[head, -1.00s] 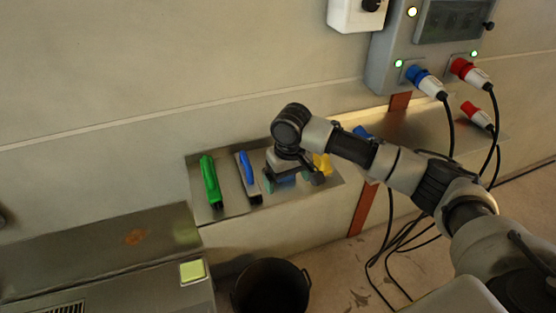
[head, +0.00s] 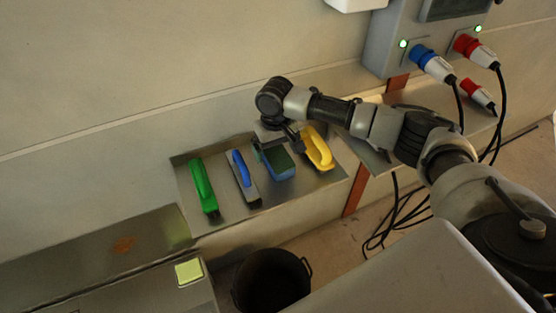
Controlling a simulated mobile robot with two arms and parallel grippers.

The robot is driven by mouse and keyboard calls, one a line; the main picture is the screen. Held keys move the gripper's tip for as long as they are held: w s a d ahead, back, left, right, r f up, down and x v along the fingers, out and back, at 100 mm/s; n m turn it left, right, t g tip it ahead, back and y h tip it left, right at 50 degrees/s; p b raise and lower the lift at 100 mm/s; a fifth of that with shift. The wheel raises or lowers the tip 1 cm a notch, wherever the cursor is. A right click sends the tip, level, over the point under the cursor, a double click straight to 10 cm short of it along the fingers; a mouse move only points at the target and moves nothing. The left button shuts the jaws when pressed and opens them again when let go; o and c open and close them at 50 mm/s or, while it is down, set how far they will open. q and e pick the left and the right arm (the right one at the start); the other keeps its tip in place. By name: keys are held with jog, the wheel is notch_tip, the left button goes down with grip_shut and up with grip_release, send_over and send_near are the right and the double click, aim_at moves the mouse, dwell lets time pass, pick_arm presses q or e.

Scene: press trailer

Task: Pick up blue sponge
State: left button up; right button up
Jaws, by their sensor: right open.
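The blue sponge (head: 279,163), a block with blue and green faces, lies on the metal shelf (head: 230,217), between a blue-handled brush and a yellow-handled tool. My right gripper (head: 279,143) is open at the sponge's far end, towards the wall. It covers part of that end, and I cannot tell whether it touches the sponge. My left gripper is out of view.
A green brush (head: 203,187), a blue-handled brush (head: 243,176) and a yellow-handled tool (head: 318,149) share the shelf, the yellow one close to my gripper. A black bucket (head: 271,283) stands below. Plugs and cables hang at the right.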

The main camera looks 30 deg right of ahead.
aim_at(280, 159)
jog(key=f, duration=0.3)
jog(key=s+f+p, duration=0.1)
jog(key=shift+d+f, duration=0.2)
jog(key=shift+d, duration=0.15)
jog(key=shift+w+f, duration=0.1)
jog(key=shift+f, duration=0.45)
jog(key=c, duration=1)
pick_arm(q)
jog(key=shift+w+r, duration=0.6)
pick_arm(e)
jog(key=shift+r, duration=0.15)
notch_tip(280, 159, up, 4)
jog(key=shift+r+b, duration=0.1)
jog(key=shift+b, duration=0.25)
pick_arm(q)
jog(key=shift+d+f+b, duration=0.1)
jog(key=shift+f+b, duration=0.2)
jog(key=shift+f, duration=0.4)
pick_arm(e)
jog(key=s+a+r, duration=0.1)
jog(key=s+r, duration=0.5)
jog(key=s, duration=0.5)
jog(key=shift+s+r, duration=0.3)
jog(key=shift+s, duration=0.05)
